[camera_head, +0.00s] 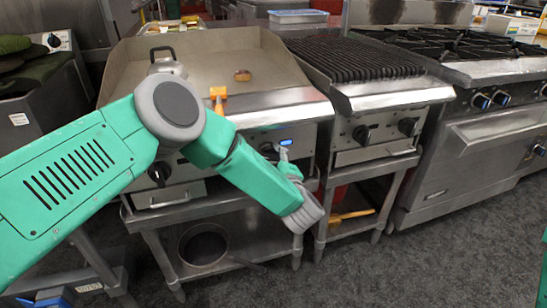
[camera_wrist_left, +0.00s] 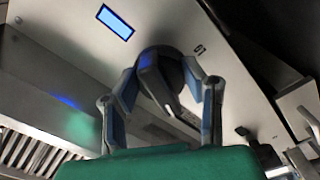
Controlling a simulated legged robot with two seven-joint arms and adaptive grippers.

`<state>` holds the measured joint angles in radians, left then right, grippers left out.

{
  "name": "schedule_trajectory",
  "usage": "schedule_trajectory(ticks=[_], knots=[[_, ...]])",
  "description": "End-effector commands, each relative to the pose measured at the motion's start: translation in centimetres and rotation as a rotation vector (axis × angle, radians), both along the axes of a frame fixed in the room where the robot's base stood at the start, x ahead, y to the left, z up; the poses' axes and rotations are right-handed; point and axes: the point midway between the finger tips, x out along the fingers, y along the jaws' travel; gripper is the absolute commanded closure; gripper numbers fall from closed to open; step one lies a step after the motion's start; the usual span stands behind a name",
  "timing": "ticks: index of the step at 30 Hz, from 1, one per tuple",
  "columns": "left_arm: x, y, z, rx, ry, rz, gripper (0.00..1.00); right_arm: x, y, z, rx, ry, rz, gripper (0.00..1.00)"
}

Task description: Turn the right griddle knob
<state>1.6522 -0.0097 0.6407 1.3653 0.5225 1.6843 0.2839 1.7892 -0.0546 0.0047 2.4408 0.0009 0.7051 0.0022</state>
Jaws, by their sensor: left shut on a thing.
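The griddle (camera_head: 130,65) stands at the centre left with its steel front panel facing me. Its right knob (camera_head: 267,149) is dark and sits beside a small blue display (camera_head: 286,142). In the left wrist view the black knob (camera_wrist_left: 168,75) lies between the two fingers of my left gripper (camera_wrist_left: 166,95), which is shut on it. In the head view this gripper (camera_head: 283,158) is at the panel, partly hidden by its own arm. The left knob (camera_head: 158,174) is on the same panel, further left. My right gripper is not in view.
A brown food item (camera_head: 242,75) and an orange-handled tool (camera_head: 218,97) are on the griddle. A charbroiler (camera_head: 353,60) with two knobs stands to the right, then a range (camera_head: 485,140). A lower shelf (camera_head: 240,232) is below the griddle. The floor (camera_head: 400,265) in front is clear.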

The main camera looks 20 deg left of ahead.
Motion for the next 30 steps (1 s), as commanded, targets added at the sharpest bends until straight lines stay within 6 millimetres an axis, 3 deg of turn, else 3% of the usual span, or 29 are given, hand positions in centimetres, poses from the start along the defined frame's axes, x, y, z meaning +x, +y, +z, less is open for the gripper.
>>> schedule_trajectory(ticks=[14,15,16,30], knots=[[0.22,0.54,0.16,0.002,-0.005,0.009,0.91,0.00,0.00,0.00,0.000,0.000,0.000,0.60],[0.23,0.54,0.17,0.002,-0.005,0.009,0.52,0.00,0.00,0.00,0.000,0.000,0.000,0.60],[0.23,0.53,0.17,0.002,-0.005,0.009,0.42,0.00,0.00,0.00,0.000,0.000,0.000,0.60],[0.05,-0.11,0.17,0.003,-0.002,0.001,0.42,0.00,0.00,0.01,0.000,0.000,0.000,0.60]])
